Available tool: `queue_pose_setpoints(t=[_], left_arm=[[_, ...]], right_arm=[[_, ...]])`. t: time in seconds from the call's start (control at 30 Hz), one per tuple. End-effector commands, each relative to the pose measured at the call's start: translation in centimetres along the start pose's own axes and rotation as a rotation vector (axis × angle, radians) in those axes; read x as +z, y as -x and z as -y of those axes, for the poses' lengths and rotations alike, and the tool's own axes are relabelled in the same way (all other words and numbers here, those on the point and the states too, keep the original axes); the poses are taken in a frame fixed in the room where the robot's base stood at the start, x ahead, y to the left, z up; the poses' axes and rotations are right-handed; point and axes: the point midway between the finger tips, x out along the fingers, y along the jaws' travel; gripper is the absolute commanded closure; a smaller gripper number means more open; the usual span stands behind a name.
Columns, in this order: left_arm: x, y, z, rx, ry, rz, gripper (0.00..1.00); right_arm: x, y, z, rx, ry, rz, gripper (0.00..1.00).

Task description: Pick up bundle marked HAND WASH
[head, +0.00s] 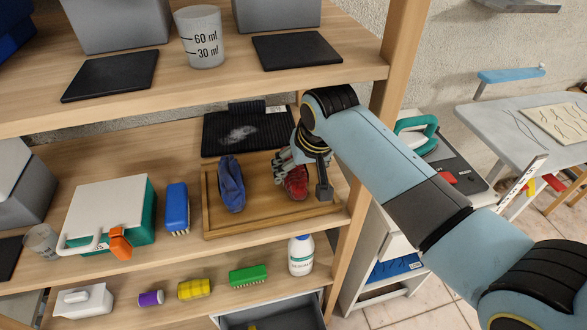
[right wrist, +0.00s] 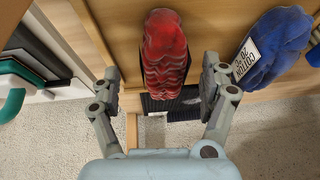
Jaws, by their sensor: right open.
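A red bundle (head: 295,183) lies on the right part of a wooden tray (head: 260,226). In the right wrist view the red bundle (right wrist: 165,55) shows ridged folds; no label is visible on it. A blue bundle (head: 230,185) lies to its left on the tray. I see no HAND WASH mark. My right gripper (head: 304,175) is open and empty at the red bundle. In the wrist view its fingers (right wrist: 161,75) stand on either side of the red bundle's end, apart from it.
The tray sits on a middle shelf, below an upper shelf (head: 215,90) that limits height. A black ribbed mat (head: 222,142) lies behind it. A blue brush (head: 177,207) and a green-and-white case (head: 110,215) stand left. A wooden post (head: 396,50) is close to my right arm.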

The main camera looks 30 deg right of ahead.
Motion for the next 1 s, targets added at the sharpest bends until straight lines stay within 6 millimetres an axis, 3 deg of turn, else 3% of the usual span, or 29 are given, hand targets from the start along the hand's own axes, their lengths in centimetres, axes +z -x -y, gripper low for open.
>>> queue_pose_setpoints(t=[0.1,0.3,0.57,1.0], left_arm=[[0.2,0.2,0.0,0.0,0.0,0.003,0.6],[0.2,-0.1,0.0,0.0,0.0,0.003,0.6],[0.2,-0.1,-0.1,0.001,0.0,0.002,0.6],[0.1,-0.1,-0.1,0.001,0.0,0.001,0.6]], right_arm=[[-2.2,-0.8,0.5,0.0,0.0,0.0,0.21],[-1.8,-3.5,0.4,0.0,0.0,0.001,0.21],[-1.8,-3.7,0.3,0.0,0.0,0.0,0.22],[-1.7,-3.7,0.3,0.0,0.0,0.0,0.8]])
